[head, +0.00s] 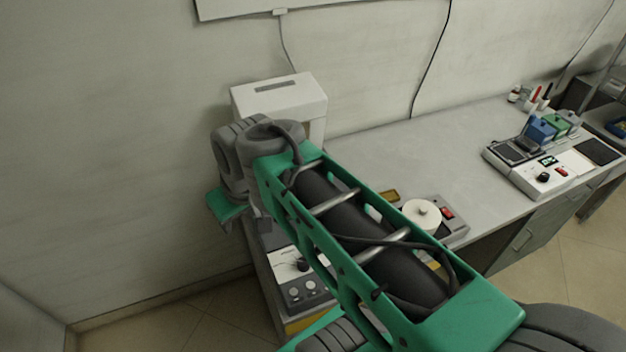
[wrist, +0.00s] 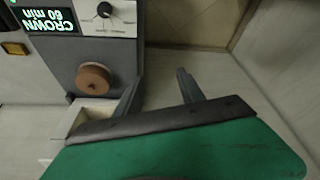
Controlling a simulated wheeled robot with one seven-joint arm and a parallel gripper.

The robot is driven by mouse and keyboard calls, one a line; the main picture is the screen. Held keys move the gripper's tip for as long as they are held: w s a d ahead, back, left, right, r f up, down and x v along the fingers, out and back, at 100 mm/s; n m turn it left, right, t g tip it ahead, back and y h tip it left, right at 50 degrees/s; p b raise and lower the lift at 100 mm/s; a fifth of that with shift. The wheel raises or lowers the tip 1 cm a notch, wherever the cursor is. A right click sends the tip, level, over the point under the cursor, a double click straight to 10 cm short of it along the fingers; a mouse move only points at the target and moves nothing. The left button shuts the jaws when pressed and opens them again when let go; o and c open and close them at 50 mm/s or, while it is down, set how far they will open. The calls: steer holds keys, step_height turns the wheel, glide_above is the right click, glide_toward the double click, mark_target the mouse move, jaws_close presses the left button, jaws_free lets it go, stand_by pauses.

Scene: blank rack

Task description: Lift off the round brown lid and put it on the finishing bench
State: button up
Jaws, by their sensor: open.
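The round brown lid (wrist: 95,78) shows in the wrist view, on the dark grey top of a unit with a dial and a lit display reading CROWN 60 min. It has a small knob at its middle. My gripper (wrist: 160,79) is open and empty, its two dark fingers to the right of the lid and apart from it. In the head view my arm hides the lid, and the fingers cannot be seen. A long grey bench (head: 400,150) runs along the wall to the right; I cannot tell whether it is the finishing bench.
A pale open box (wrist: 88,113) is just below the lid in the wrist view. In the head view a tall white box (head: 280,100) stands behind my wrist. A device with a white round top (head: 422,215) and a control unit (head: 545,175) stand on the bench, with clear surface between them.

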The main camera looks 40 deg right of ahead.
steer(key=w+d+f+n+b, duration=0.2)
steer(key=w+d+f+b, duration=0.1)
steer(key=w+d, duration=0.55)
steer(key=w+d+f+n+b, duration=0.1)
steer(key=d+f, duration=0.1)
steer(key=d, duration=0.4)
steer(key=w+d+f+n+y+b, duration=0.1)
steer(key=d+f, duration=0.1)
steer(key=d, duration=0.4)
steer(key=w+d+f+n+y+b, duration=0.1)
steer(key=d+f, duration=0.1)
steer(key=d, duration=0.4)
steer(key=shift+f, duration=0.4)
steer(key=x, duration=0.6)
steer(key=shift+w+a+f, duration=0.15)
steer(key=shift+w+f, duration=0.1)
steer(key=shift+w, duration=0.1)
jaws_close()
